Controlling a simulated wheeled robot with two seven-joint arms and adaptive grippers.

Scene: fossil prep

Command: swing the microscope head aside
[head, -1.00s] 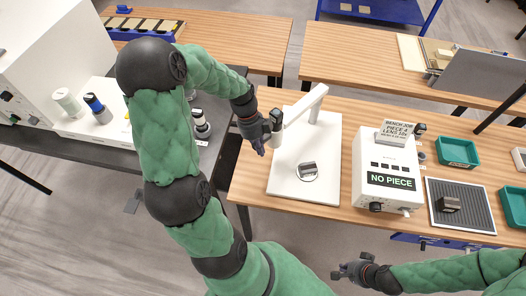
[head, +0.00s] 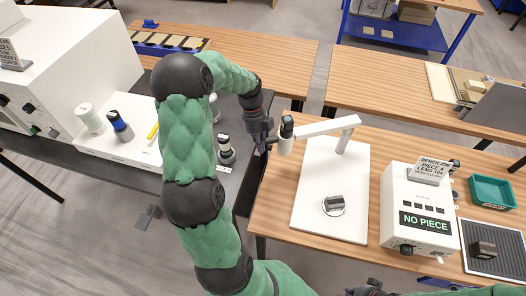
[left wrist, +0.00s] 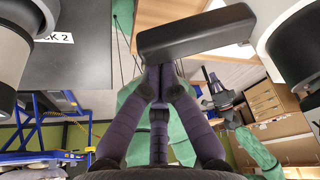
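The microscope (head: 332,190) has a white base plate with a small piece on its round stage, a post and a white swing arm. Its head (head: 286,138), white with a black top, hangs left of the plate's edge, over the gap beside the bench. My left gripper (head: 264,143) is at the head's left side. In the left wrist view its purple fingers (left wrist: 158,75) close together at a dark bar (left wrist: 195,35), seemingly the head's handle; the bar hides the fingertips. My right gripper (head: 368,289) is cut off at the bottom edge, its fingers unclear.
A white box (head: 418,215) reading "NO PIECE" stands right of the microscope, near a ridged mat (head: 488,268) and a green tray (head: 492,192). A dark side bench (head: 75,158) on the left holds jars on a white tray. A gap separates it from the wooden bench.

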